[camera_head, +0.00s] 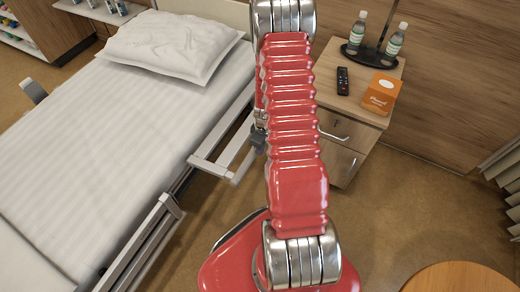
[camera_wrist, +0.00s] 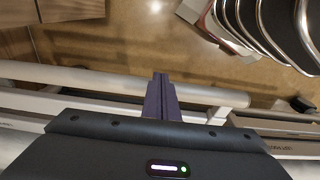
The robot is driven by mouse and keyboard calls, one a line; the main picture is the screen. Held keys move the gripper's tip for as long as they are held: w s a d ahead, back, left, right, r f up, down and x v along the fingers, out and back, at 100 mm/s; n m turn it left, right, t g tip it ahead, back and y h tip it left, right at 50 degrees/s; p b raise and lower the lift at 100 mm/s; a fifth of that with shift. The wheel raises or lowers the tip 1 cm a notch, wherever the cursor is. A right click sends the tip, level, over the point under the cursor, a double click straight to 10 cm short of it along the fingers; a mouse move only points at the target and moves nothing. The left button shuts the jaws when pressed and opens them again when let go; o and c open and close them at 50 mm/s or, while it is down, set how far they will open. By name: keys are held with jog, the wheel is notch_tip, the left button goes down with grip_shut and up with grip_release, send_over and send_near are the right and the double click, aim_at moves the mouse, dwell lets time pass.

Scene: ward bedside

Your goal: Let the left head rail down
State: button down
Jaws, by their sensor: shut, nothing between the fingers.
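The bed's head rail (camera_head: 208,168) is a pale grey frame on the side of the bed facing the bedside cabinet, beside the pillow end. In the head view its upper part runs behind my red arm. My gripper is mostly hidden by the arm there; a small dark part of it (camera_head: 259,142) shows at the arm's left edge, close to the rail. In the wrist view my gripper (camera_wrist: 160,80) has its dark fingers shut together and empty, reaching across a long pale rail bar (camera_wrist: 70,77). Whether they touch the bar, I cannot tell. No release catch is clearly visible.
A second rail (camera_head: 150,232) stands nearer the foot end. The bed (camera_head: 90,140) carries a white pillow (camera_head: 175,45). A round table (camera_head: 460,280) is at lower right. Floor between is clear.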

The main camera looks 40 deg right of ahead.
jog(key=s+d+r, duration=0.3)
jog(key=s+r, duration=0.3)
jog(key=s, duration=0.3)
jog(key=shift+d, duration=0.35)
jog(key=w+a+r+m+t, duration=0.1)
jog(key=w+a+r, duration=0.25)
jog(key=r, duration=0.35)
jog(key=w+a+r, duration=0.2)
jog(key=a+r, duration=0.3)
jog(key=r, duration=0.3)
jog(key=w+a+r+m+t, duration=0.1)
jog(key=w+a+r, duration=0.1)
jog(key=a+r, duration=0.35)
jog(key=s+a+r+m+t, duration=0.1)
jog(key=s+a+r, duration=0.4)
jog(key=a+r, duration=0.2)
jog(key=s+a+r+m+t, duration=0.1)
jog(key=s+a+r, duration=0.4)
jog(key=a+r, duration=0.3)
notch_tip(320, 180, up, 4)
jog(key=shift+s+a+t, duration=0.15)
jog(key=shift+s+t, duration=0.15)
jog(key=shift+s, duration=0.1)
